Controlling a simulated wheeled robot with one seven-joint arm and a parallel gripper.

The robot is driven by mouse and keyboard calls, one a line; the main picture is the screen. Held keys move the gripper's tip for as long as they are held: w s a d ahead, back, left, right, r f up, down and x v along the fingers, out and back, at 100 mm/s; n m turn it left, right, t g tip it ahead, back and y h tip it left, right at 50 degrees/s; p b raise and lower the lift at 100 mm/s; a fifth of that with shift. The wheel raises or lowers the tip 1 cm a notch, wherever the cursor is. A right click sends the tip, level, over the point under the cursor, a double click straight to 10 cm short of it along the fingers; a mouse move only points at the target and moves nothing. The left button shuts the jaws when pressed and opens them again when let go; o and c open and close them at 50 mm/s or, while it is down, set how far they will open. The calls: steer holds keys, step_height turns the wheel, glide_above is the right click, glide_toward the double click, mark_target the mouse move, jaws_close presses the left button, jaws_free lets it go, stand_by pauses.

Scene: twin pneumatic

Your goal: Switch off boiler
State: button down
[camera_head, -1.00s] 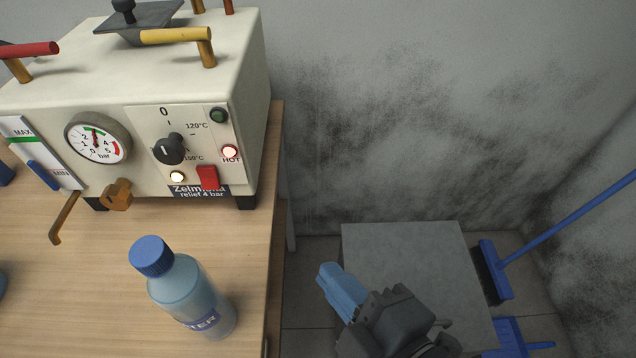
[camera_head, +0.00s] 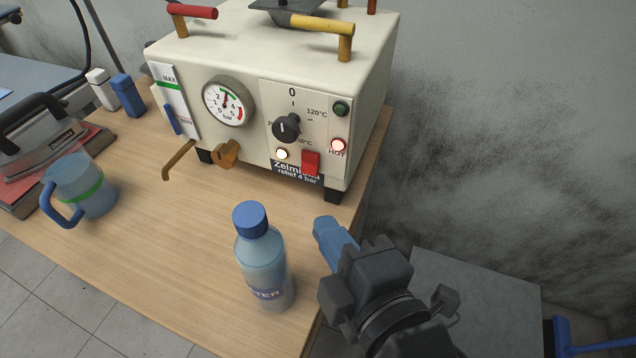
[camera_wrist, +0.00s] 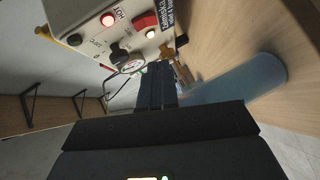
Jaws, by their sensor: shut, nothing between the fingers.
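The boiler (camera_head: 250,70) is a cream box at the back of the wooden table; it also shows in the wrist view (camera_wrist: 95,15). Its front has a black rotary knob (camera_head: 287,128), a red rocker switch (camera_head: 311,162), a lit white lamp (camera_head: 282,154), a lit red HOT lamp (camera_head: 338,145) and a dark green lamp (camera_head: 341,108). The red switch also shows in the wrist view (camera_wrist: 146,20). My gripper (camera_head: 328,232) is shut and empty, with blue fingertips, in front of and below the switch, apart from the boiler.
A bottle of bluish liquid (camera_head: 263,262) stands on the table (camera_head: 165,235) just left of my gripper. A pressure gauge (camera_head: 227,101) and brass valve (camera_head: 225,154) are on the boiler front. A jug (camera_head: 84,190) and an iron (camera_head: 40,140) are at left. A grey block (camera_head: 470,300) stands at right.

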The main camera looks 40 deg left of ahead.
mark_target(310, 163)
steer(key=w+a+f+p, duration=0.1)
steer(key=w+a+f, duration=0.2)
steer(key=w+a, duration=0.4)
steer(key=shift+w+f, duration=0.1)
steer(key=shift+f, duration=0.05)
stand_by(0.3)
